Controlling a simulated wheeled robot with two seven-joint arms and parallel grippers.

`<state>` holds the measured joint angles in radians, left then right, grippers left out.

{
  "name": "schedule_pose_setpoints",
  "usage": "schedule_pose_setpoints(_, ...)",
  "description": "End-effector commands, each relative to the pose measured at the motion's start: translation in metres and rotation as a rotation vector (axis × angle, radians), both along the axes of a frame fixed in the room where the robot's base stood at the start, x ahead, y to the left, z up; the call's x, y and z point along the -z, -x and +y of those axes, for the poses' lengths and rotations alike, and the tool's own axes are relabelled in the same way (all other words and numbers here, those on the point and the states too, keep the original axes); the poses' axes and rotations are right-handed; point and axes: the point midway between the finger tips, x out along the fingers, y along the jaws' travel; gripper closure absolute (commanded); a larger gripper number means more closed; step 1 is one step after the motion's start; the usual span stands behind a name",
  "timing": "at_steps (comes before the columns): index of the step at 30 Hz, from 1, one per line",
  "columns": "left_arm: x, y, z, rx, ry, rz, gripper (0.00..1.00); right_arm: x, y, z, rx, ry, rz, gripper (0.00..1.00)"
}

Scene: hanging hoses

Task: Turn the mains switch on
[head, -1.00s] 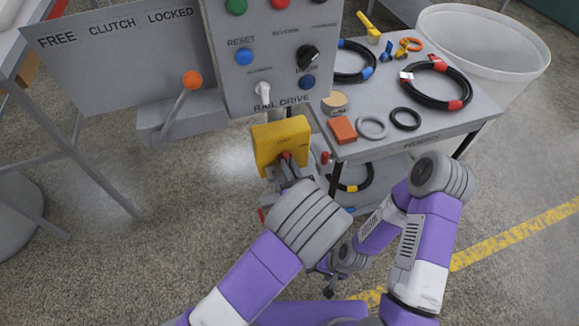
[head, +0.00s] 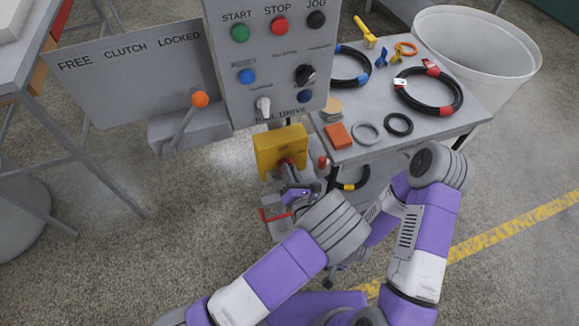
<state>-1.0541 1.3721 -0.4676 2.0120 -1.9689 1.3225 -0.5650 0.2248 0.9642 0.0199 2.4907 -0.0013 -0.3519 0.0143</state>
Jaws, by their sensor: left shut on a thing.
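The mains switch is a yellow box (head: 280,146) mounted low, just below the grey control panel. A red handle (head: 289,161) is on its front, partly covered by my gripper. My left gripper (head: 288,168) is at the front of the box, shut on the red handle. The fingertips are small, and the handle's exact angle is hard to read. My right arm bends down behind my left wrist. My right gripper (head: 331,282) is mostly hidden and dark, low behind the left arm, well away from the switch.
The control panel (head: 270,60) has coloured buttons and knobs. A clutch lever with an orange knob (head: 200,99) stands left of it. A grey table (head: 440,135) with hoses, rings and an orange block is close on the right. A white bin (head: 480,50) stands behind.

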Motion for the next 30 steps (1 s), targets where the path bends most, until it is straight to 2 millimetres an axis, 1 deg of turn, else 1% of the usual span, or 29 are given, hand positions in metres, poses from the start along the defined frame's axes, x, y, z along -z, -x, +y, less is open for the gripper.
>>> schedule_pose_setpoints(1,0.000,0.001,0.000,0.000,-0.031,0.015,1.00,-0.006,0.000,0.000,0.000,0.000,0.000,0.38)
schedule_pose_setpoints(9,0.001,0.001,0.000,-0.001,-0.146,0.052,1.00,-0.016,0.000,0.000,0.000,0.000,0.000,0.38)
schedule_pose_setpoints(15,0.002,0.001,0.000,-0.001,-0.181,0.063,1.00,-0.019,0.000,0.000,0.000,0.000,0.000,0.38)
schedule_pose_setpoints(27,0.003,0.001,0.000,-0.001,-0.186,0.066,1.00,-0.019,0.000,0.000,0.000,0.000,0.000,0.38)
schedule_pose_setpoints(28,0.003,0.001,0.000,-0.001,-0.186,0.066,0.82,-0.019,0.000,0.000,0.000,0.000,0.000,0.38)
schedule_pose_setpoints(30,0.003,0.001,0.000,-0.001,-0.186,0.066,0.71,-0.019,0.000,0.000,0.000,0.000,0.000,0.38)
